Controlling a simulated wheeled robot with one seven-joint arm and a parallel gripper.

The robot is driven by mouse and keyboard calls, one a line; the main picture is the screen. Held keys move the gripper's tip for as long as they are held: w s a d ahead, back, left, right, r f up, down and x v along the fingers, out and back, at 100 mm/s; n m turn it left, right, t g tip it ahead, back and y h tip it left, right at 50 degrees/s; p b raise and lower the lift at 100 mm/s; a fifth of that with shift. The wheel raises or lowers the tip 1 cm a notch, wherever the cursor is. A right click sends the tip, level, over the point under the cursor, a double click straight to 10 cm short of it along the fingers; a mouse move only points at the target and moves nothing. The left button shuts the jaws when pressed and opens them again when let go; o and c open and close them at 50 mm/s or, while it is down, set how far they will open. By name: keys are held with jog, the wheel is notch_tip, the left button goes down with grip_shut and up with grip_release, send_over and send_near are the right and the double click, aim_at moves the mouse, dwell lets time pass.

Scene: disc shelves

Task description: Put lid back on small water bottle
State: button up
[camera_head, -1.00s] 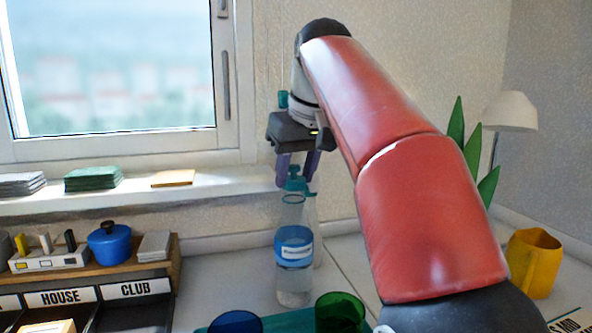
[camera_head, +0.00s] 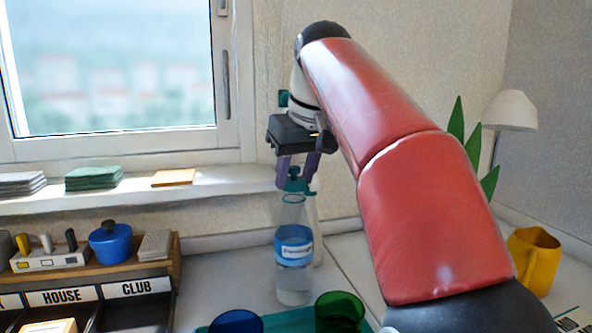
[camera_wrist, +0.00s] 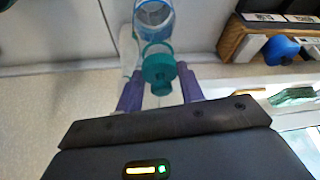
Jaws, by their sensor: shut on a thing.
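The small water bottle (camera_head: 293,250) is clear with a blue label and stands upright on the counter. It also shows in the wrist view (camera_wrist: 153,18). The teal lid (camera_head: 294,184) is between the purple fingers of my gripper (camera_head: 297,178), right at the bottle's mouth. In the wrist view the lid (camera_wrist: 158,72) lies between the fingertips (camera_wrist: 160,92) and in line with the bottle's neck. My gripper points down and is shut on the lid. I cannot tell whether the lid is seated on the neck.
A white bottle (camera_head: 316,228) stands close behind the water bottle. A blue cup (camera_head: 236,322) and a green cup (camera_head: 340,312) are in front on a teal mat. A yellow mug (camera_head: 535,262) is at right. The window sill (camera_head: 215,183) is at left.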

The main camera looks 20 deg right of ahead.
jog(key=o, duration=1.5)
jog(key=shift+w+r, duration=0.1)
jog(key=shift+r, duration=3.4)
jog(key=shift+c, duration=0.3)
grip_shut()
